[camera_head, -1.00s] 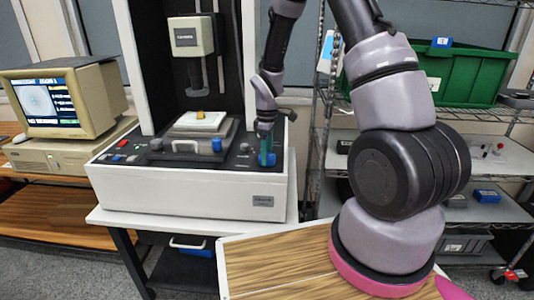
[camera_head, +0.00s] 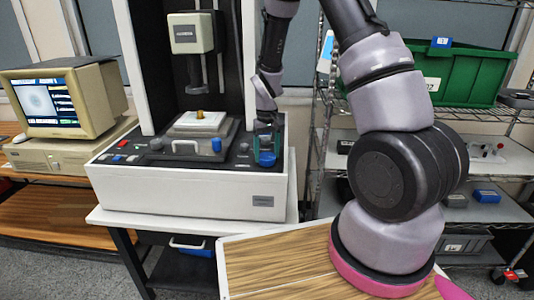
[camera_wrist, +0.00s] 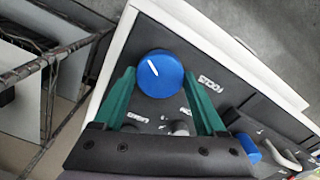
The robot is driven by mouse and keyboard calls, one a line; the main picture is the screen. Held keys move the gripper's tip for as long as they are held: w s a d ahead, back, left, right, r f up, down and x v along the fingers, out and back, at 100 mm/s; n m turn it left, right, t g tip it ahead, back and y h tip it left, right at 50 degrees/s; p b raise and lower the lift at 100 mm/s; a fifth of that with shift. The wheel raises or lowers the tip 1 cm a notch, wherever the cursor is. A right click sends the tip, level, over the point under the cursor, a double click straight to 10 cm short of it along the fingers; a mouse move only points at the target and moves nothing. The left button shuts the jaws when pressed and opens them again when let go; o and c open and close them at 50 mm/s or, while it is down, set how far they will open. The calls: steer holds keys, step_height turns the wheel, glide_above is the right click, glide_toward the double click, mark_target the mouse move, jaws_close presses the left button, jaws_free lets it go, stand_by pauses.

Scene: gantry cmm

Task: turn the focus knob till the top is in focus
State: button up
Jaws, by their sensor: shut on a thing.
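The blue knob (camera_head: 267,159) is on the right end of the machine's dark control panel. In the wrist view the blue knob (camera_wrist: 160,73) has a white pointer line tilted toward the upper left. My gripper (camera_wrist: 160,85) has its green fingers on either side of this knob and is shut on it. In the head view my gripper (camera_head: 265,150) reaches down to the panel. The screen (camera_head: 45,105) at left shows a soft round grey disc beside text too small to read. A small brass-coloured piece (camera_head: 200,115) stands on the white stage block under the measuring head (camera_head: 190,33).
A second blue control (camera_head: 216,145) sits left of my gripper, with a handle beside it. Small coloured buttons line the panel's left side. A wire rack with a green bin (camera_head: 465,75) stands at right. A wood-grained surface (camera_head: 275,270) lies in front.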

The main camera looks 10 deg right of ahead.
mark_target(267, 156)
steer(key=m, duration=0.4)
steer(key=shift+m, duration=0.3)
steer(key=m, duration=0.4)
steer(key=shift+w+m, duration=0.1)
steer(key=shift+m, duration=0.3)
steer(key=o, duration=1.3)
step_height(267, 156, up, 11)
steer(key=shift+f, duration=0.1)
